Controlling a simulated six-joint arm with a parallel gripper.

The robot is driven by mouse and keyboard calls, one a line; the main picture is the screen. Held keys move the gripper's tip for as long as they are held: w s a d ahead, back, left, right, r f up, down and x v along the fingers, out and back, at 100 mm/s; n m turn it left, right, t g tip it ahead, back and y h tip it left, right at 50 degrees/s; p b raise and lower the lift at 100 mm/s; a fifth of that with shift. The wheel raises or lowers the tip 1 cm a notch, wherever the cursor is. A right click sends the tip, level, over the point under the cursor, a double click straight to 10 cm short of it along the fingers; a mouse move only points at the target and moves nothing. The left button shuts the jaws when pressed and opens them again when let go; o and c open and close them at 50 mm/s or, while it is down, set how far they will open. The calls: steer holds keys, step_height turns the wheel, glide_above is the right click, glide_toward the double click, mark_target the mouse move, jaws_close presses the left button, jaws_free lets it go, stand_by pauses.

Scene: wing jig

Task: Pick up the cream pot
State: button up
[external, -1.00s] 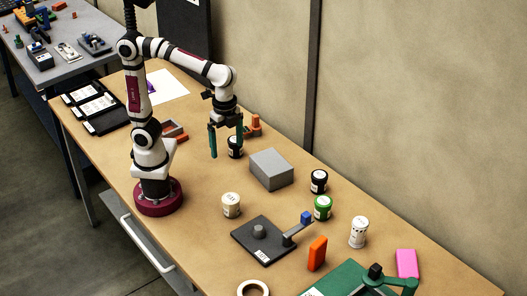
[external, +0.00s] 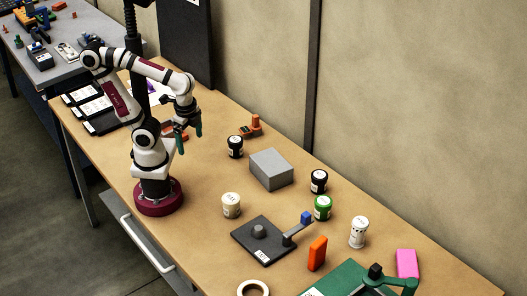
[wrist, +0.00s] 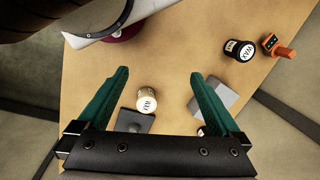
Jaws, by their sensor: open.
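The cream pot (external: 231,205) stands upright on the wooden table, in front of my base and just behind the dark jig plate. It also shows in the wrist view (wrist: 147,101), between my fingers in the picture and nearer the left one, with a dark-lettered label on it. My gripper (external: 190,143) has green fingers, is open and empty, and is held above the table near my base, well apart from the pot. In the wrist view my gripper (wrist: 160,78) shows both fingers spread wide.
A grey block (external: 271,170) and a black pot (external: 235,147) stand right of my gripper. The dark jig plate (external: 264,241) with a post and blue-tipped arm lies close to the cream pot. Another black pot (external: 319,181), a green pot (external: 323,207) and a white pot (external: 358,232) stand farther right.

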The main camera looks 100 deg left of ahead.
steer(key=n+t+h, duration=0.5)
steer(key=n+h, duration=0.9)
steer(key=n, duration=1.3)
glide_toward(231, 205)
steer(key=s+a, duration=0.2)
steer(key=a, duration=0.6)
steer(key=shift+n, duration=0.3)
steer(key=x, duration=1.6)
steer(key=shift+s+f, duration=0.15)
steer(key=shift+s, duration=0.1)
steer(key=shift+h, duration=0.3)
steer(key=c, duration=1.6)
